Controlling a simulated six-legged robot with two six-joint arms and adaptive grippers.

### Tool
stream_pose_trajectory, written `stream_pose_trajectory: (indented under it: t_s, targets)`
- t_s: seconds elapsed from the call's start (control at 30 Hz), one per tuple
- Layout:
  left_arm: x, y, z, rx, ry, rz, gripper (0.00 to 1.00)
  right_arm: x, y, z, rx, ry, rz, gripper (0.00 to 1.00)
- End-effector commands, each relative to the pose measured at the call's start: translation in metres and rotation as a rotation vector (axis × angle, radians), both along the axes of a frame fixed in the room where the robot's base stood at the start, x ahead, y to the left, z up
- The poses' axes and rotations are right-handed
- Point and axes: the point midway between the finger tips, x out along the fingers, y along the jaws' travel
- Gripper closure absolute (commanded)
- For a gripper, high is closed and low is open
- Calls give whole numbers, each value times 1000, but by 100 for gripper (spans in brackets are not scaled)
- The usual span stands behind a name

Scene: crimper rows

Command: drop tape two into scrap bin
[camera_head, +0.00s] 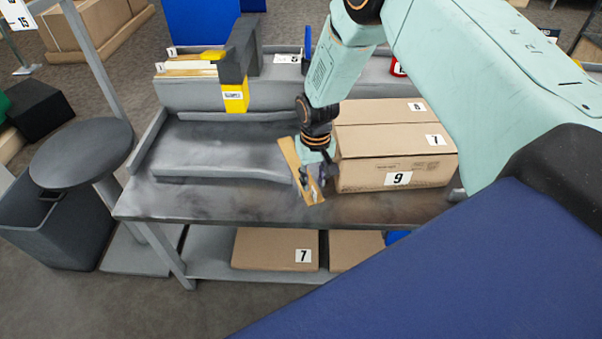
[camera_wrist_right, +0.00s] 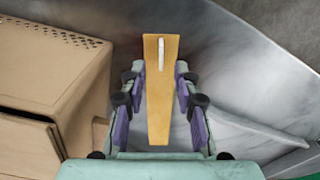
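A tan strip (camera_head: 290,153), which may be tape two, slants at the right part of the grey workbench; no number on it is readable. It also shows in the right wrist view as a tapered strip with a white mark (camera_wrist_right: 160,95). My right gripper (camera_head: 312,178) points down at the strip, beside a carton. In the right wrist view its fingers (camera_wrist_right: 160,78) stand on both sides of the strip, very close to its edges. I cannot tell whether they press on it, or whether it is lifted. A dark grey open bin (camera_head: 60,238), probably the scrap bin, stands on the floor at the left.
Cartons labelled 9 and 7 (camera_head: 375,178) stand right of my right gripper. A round dark stool-like disc (camera_head: 82,152) overhangs near the bin. A yellow and grey device (camera_head: 236,96) stands behind. The workbench's left part (camera_head: 160,200) is clear.

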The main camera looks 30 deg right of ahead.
Motion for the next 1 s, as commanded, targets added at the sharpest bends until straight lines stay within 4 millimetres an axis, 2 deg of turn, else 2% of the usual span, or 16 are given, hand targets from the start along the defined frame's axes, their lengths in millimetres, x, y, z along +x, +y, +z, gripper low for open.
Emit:
stream_pose_trajectory:
  t_s: [0.03,0.2,0.5,0.87,1.0]
  targets:
    - [0,0,-6,0,0,-1,58,1,0,-12,-2,2,1,69]
    - [0,0,-11,0,1,-1,58,2,0,-30,-1,1,2,69]
    - [0,0,-10,0,1,0,58,1,0,-33,0,0,1,69]
    - [0,0,-10,0,0,0,58,1,0,-33,0,0,1,99]
    - [0,0,-10,0,0,0,58,1,0,-33,0,0,1,100]
